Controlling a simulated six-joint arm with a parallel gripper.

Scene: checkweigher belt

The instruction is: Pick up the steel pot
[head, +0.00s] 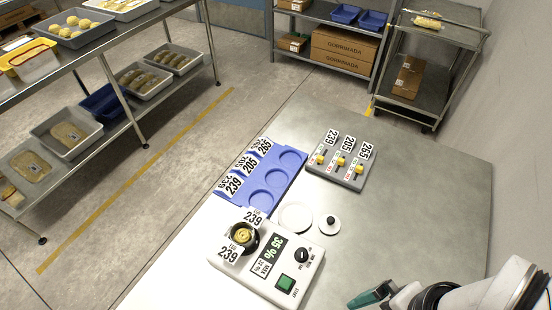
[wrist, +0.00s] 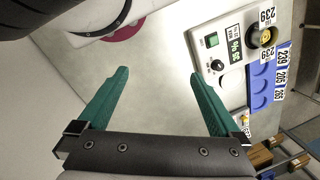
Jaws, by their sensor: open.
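A small dark round pot (head: 243,236) with a yellowish centre sits on the left end of a white device (head: 285,258), between labels reading 239. I cannot tell for sure that it is steel. In the wrist view the pot (wrist: 264,36) is at the upper right. The device has a 35% display, a black knob and a green button. My gripper (head: 372,295) is at the bottom right of the head view, apart from the device. In the wrist view my gripper (wrist: 158,75) has green fingers spread wide, with bare tabletop between them.
A blue tray (head: 281,188) with round recesses and number labels lies behind the device. A grey panel (head: 340,170) with three yellow knobs is right of it. A white disc (head: 296,217) and a black-knobbed lid (head: 329,225) lie near the device. The table's right side is clear.

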